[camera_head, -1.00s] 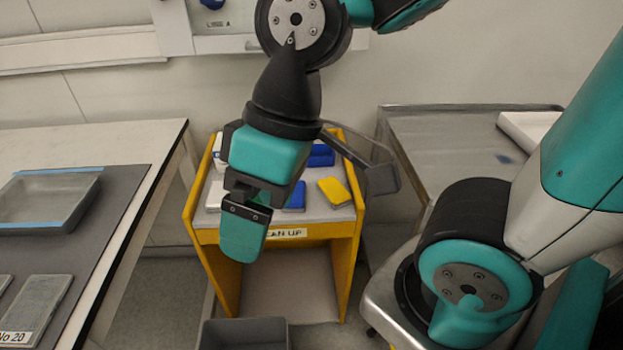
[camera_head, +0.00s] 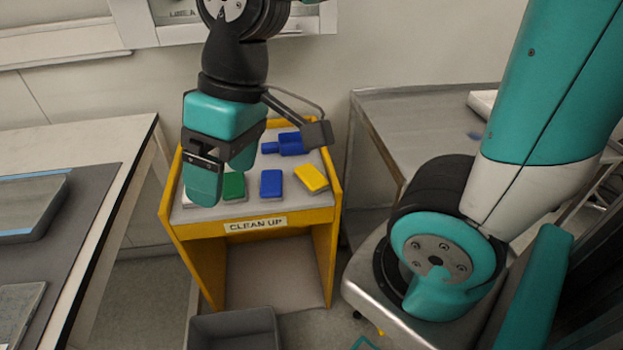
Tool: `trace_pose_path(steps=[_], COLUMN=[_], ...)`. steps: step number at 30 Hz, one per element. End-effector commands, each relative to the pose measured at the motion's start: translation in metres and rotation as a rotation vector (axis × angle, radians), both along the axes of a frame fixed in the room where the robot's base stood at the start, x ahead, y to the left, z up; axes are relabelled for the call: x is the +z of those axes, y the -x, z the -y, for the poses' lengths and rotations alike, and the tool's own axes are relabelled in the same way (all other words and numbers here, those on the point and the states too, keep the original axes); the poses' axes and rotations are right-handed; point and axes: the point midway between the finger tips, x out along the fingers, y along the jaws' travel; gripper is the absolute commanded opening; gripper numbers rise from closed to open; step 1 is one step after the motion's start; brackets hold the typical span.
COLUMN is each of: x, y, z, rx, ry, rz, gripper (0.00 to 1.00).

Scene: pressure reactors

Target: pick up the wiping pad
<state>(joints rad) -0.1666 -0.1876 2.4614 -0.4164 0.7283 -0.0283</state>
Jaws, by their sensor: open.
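On the yellow clean-up cart (camera_head: 208,232) lie a green pad (camera_head: 234,187), a blue pad (camera_head: 271,184) and a yellow pad (camera_head: 312,178) in a row near the front edge. I cannot tell which of them is the wiping pad. A white item (camera_head: 187,199) at the left is mostly hidden behind my gripper. My gripper (camera_head: 224,172) is open and empty, its two teal fingers apart. It hangs over the left part of the cart top and covers part of the green pad's surroundings.
A blue object (camera_head: 289,145) lies at the back of the cart. A grey bin (camera_head: 232,325) stands on the floor in front. A bench with a grey tray (camera_head: 30,205) is at the left, a metal table (camera_head: 420,125) at the right. A wall is behind.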

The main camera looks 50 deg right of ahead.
Motion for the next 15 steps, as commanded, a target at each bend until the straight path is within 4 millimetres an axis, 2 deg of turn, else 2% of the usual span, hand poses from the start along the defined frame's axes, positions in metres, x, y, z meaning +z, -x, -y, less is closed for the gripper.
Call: trace_pose_path(steps=[1, 2, 3, 5, 7, 9, 12, 15], x=[-0.009, -0.014, -0.023, -0.038, -0.059, -0.082, -0.112, -0.135], y=[-0.031, -0.050, -0.076, -0.111, -0.144, -0.167, -0.182, -0.186], z=[0.018, 0.032, 0.053, 0.092, 0.141, 0.190, 0.253, 0.296], rx=[-0.074, -0.121, -0.187, -0.288, -0.399, -0.499, -0.614, -0.691], ry=[0.025, 0.041, 0.066, 0.103, 0.148, 0.187, 0.234, 0.265], rz=[-0.012, -0.016, -0.024, -0.037, -0.057, -0.080, -0.113, -0.139], gripper=[0.81, 0.81, 0.81, 0.81, 0.81, 0.81, 0.81, 0.81])
